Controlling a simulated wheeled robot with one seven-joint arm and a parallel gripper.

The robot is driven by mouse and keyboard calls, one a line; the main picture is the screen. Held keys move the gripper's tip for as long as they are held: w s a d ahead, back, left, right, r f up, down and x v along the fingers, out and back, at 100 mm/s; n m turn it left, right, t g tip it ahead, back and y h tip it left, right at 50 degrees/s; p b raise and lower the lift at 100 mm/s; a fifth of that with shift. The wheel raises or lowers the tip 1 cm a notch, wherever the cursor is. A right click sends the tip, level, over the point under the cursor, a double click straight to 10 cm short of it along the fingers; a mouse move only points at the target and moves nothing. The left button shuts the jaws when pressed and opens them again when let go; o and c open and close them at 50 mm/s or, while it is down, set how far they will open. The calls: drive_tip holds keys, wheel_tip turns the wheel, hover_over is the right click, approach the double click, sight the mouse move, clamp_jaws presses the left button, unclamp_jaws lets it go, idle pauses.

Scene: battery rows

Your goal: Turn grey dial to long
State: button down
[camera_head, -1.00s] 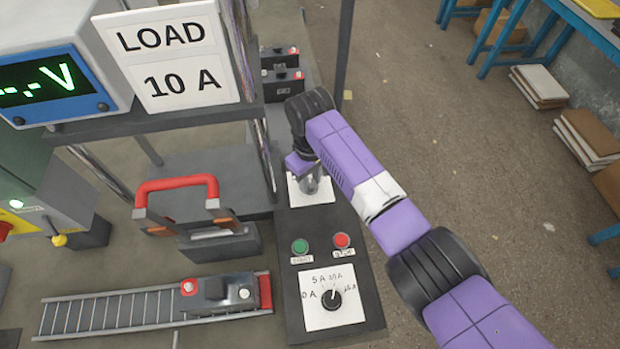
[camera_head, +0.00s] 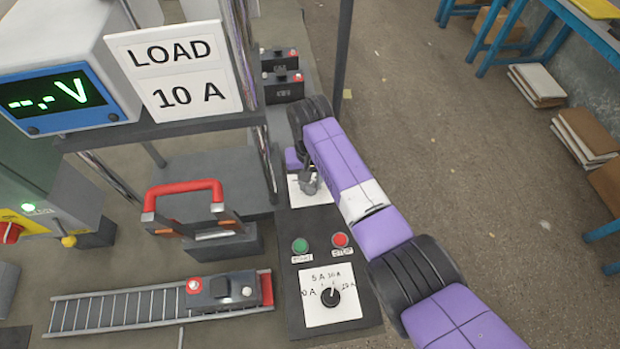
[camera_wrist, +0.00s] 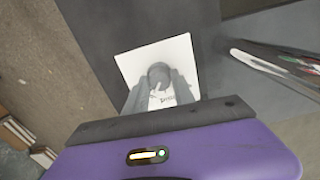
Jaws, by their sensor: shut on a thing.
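The grey dial (camera_wrist: 159,76) sits on a white plate (camera_wrist: 183,55) in the wrist view, with its pointer mark toward the lower left. The plate's printing is mostly hidden by my gripper. My gripper (camera_wrist: 160,88) is shut on the dial, with one finger on each side. In the head view my gripper (camera_head: 309,183) reaches down to the white plate (camera_head: 318,196) at the far end of the dark panel, and the dial there is mostly hidden.
Nearer on the panel are a green button (camera_head: 300,245), a red button (camera_head: 340,240) and a black dial (camera_head: 330,297). A red-handled clamp (camera_head: 185,187) and a battery (camera_head: 222,290) on a roller track (camera_head: 120,309) lie to the left. A LOAD 10 A sign (camera_head: 175,75) stands behind.

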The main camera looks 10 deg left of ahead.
drive_tip(key=shift+m, duration=0.6)
drive_tip(key=c, duration=1.1)
unclamp_jaws()
drive_tip(key=shift+o, duration=0.2)
drive_tip(key=shift+r, duration=3.95)
